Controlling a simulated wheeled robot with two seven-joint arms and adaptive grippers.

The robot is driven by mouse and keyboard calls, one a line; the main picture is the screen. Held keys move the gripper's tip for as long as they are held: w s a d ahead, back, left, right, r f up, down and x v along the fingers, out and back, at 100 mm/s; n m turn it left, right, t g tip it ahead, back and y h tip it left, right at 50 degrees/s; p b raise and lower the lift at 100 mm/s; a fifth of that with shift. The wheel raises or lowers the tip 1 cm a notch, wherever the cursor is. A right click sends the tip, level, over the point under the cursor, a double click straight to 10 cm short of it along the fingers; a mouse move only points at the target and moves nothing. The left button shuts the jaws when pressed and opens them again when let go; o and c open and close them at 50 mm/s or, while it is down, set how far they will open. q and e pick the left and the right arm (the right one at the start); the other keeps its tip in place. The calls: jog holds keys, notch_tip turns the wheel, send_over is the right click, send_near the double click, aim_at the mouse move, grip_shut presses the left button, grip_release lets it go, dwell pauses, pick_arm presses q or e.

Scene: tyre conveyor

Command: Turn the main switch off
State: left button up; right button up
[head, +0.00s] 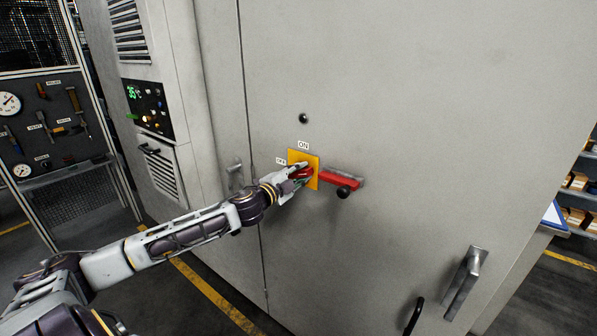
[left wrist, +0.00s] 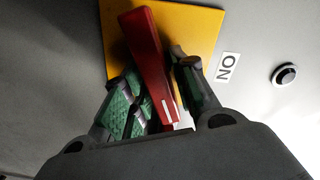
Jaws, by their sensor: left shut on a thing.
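The main switch's red handle (head: 305,172) sits on a yellow plate (head: 313,159) on the grey cabinet. An ON label (head: 303,145) is above the plate and an OFF label (head: 281,161) is to its left. My left gripper (head: 299,175) is shut on the red handle. In the left wrist view, the red handle (left wrist: 147,57) lies between the green-padded fingers (left wrist: 157,100), in front of the yellow plate (left wrist: 195,27). The ON label (left wrist: 228,67) is right of it there. The fingers partly hide the handle, so its exact setting is unclear. My right gripper is not in view.
A black round button (head: 304,118) is above. Cabinet handles (head: 465,280) are at lower right, and a control panel (head: 149,108) is at left. The cabinet face above is clear.

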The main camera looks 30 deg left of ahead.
pick_arm(q)
jog(key=shift+f+m+p, duration=0.2)
jog(key=shift+m+p, duration=0.1)
jog(key=shift+m, duration=2)
jog(key=shift+d, duration=0.1)
jog(key=o, duration=0.8)
jog(key=shift+o, duration=0.2)
jog(key=shift+s+f, duration=0.1)
jog(key=shift+s, duration=0.2)
jog(key=s, duration=1.1)
jog(key=shift+s+a, duration=0.15)
jog(key=shift+a, duration=0.3)
jog(key=shift+d, duration=0.1)
dwell(0.5)
